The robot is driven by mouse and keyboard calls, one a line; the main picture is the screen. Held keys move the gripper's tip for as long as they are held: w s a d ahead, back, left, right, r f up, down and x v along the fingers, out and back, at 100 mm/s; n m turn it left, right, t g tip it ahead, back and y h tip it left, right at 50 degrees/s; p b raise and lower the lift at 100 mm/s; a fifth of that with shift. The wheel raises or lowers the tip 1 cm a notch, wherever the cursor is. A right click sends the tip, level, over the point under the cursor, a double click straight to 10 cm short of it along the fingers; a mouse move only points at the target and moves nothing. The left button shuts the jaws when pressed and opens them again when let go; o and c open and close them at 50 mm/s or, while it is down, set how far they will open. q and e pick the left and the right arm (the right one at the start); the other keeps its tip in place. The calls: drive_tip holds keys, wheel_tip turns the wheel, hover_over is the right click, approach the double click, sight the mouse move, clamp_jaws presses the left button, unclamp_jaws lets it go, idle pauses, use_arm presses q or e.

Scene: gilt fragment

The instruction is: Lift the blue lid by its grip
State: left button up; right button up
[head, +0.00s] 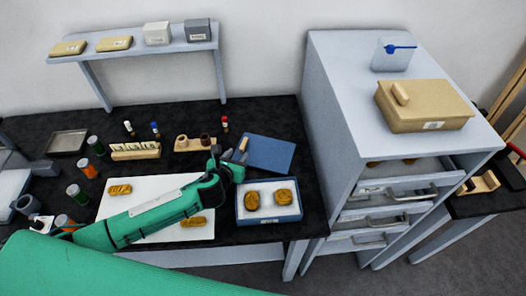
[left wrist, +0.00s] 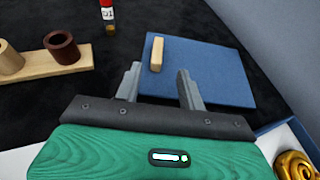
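The blue lid (head: 269,153) lies flat on the black table, behind the blue box (head: 269,215) that holds two gold pieces. Its grip, a small cream bar (head: 243,145), stands near the lid's left side. In the left wrist view the lid (left wrist: 215,75) and the grip (left wrist: 157,52) are just beyond the fingertips. My left gripper (left wrist: 158,84) is open and empty, with the grip lined up between its fingers but apart from them. In the head view my left gripper (head: 231,157) is at the lid's left edge. My right gripper is in neither view.
A wooden holder with brown cups (head: 195,143) stands left of the lid, with a red-capped vial (head: 225,124) behind it. A white board (head: 118,205) with gold pieces lies under my left arm. A grey drawer cabinet (head: 332,130) rises to the right.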

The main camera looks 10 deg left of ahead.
sight(241, 149)
use_arm(q)
drive_tip(key=x, duration=0.2)
drive_tip(key=p+x, duration=0.1)
drive_tip(key=shift+w+a+f, duration=0.1)
drive_tip(key=shift+a, duration=0.15)
drive_tip(key=shift+x, duration=0.8)
drive_tip(key=shift+f, duration=0.1)
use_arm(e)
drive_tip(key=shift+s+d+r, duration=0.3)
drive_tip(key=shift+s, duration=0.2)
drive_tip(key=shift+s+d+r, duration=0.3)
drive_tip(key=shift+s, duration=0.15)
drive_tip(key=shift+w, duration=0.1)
use_arm(q)
drive_tip(key=shift+c, duration=0.9)
drive_tip(key=c, duration=0.7)
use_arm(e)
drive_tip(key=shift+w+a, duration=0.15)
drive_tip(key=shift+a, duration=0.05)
